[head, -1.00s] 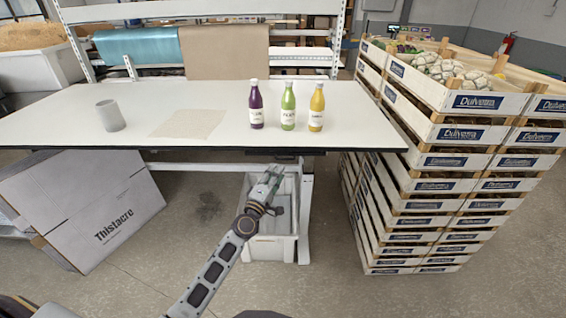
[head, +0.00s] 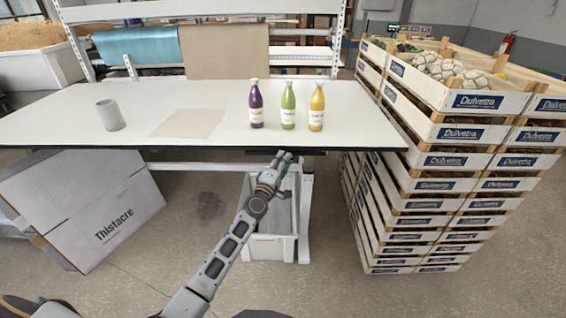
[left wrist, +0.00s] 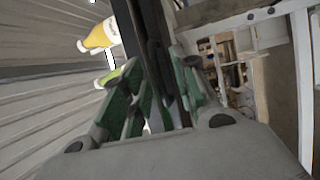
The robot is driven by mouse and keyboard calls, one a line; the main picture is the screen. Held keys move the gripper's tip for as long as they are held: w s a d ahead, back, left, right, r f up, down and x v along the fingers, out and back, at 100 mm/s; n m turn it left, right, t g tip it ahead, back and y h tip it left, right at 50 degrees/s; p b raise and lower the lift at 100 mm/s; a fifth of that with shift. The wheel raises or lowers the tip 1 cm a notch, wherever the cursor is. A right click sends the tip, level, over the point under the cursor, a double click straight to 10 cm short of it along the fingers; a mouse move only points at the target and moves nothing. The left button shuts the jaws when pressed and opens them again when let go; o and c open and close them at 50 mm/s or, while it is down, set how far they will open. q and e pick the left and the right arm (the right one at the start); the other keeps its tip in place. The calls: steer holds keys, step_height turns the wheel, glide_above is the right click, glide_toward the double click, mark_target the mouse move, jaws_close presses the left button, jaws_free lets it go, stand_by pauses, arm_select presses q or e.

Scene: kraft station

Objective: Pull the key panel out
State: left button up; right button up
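My left gripper (head: 283,157) is at the front edge of the white table, just below the bottles. In the left wrist view its green-sided fingers (left wrist: 157,85) stand on either side of dark strips at the table edge. A dark, thin piece under the front edge of the table (head: 258,152) looks like the key panel, partly hidden by the gripper. I cannot tell whether the fingers press on it or only straddle it. My right gripper is not in view.
Purple (head: 256,105), green (head: 288,106) and yellow (head: 316,107) bottles stand near the table's front edge. A grey cup (head: 110,115) and a beige sheet (head: 188,123) are to the left. A white bin (head: 270,247) is below. Stacked crates (head: 430,187) stand right.

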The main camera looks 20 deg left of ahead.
arm_select(q)
steer(key=shift+c, duration=0.4)
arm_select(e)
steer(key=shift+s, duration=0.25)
arm_select(q)
jaws_close()
steer(key=s+d+p, duration=0.2)
steer(key=s, duration=0.6)
steer(key=shift+d, duration=0.15)
steer(key=shift+o, duration=0.4)
jaws_free()
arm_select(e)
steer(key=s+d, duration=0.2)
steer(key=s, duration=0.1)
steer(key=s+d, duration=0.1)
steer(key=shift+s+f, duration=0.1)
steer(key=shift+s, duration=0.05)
